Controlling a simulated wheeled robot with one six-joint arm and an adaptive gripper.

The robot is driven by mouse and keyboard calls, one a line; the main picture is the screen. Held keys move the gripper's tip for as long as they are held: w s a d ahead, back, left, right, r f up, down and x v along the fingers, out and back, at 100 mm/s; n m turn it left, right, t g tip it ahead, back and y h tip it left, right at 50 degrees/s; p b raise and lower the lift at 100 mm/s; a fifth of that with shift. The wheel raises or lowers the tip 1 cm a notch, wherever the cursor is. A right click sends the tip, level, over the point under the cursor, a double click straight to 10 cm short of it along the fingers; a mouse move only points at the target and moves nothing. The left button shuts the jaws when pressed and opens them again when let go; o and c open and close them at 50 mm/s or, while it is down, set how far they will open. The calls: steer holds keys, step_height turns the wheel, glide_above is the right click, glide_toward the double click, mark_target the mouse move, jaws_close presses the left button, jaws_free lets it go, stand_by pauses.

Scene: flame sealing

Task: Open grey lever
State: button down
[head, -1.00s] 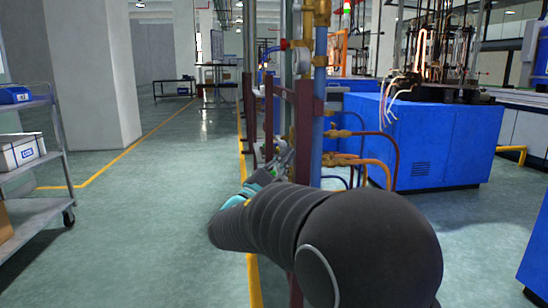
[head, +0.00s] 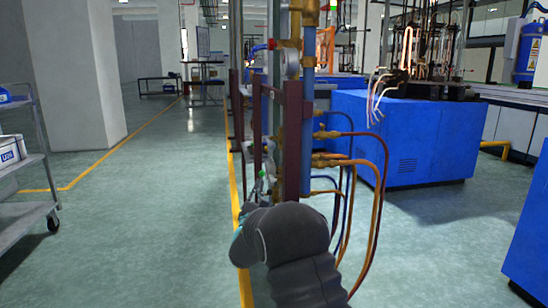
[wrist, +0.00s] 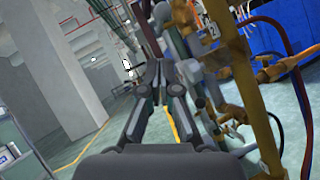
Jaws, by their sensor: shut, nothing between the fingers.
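A pipe stand with brass valves and fittings (head: 290,57) rises in the middle of the head view. In the wrist view my gripper (wrist: 161,70) is shut and empty, left of the stand's brass-coloured post (wrist: 238,75). A grey, lever-like part (wrist: 192,78) lies just right of the fingers, close to them; I cannot tell whether they touch, or for certain that it is the grey lever. In the head view my arm's dark wrist covers most of the gripper, and the lever cannot be made out among the small fittings.
Brown and orange hoses (head: 376,200) hang right of the stand. A blue machine cabinet (head: 400,140) stands behind it to the right. A grey cart (head: 30,165) is at the left edge. Open floor with a yellow line (head: 95,165) lies between cart and stand.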

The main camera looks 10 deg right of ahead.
steer(key=shift+w+d+f+n+y, duration=0.15)
steer(key=shift+w+f+n+y, duration=0.35)
steer(key=shift+f, duration=0.4)
steer(key=shift+w+r, duration=0.1)
steer(key=shift+w, duration=0.05)
steer(key=s+d+r+p+x, duration=0.1)
steer(key=r+x, duration=0.1)
steer(key=x, duration=1)
steer(key=shift+r, duration=0.35)
steer(key=shift+s+r, duration=0.1)
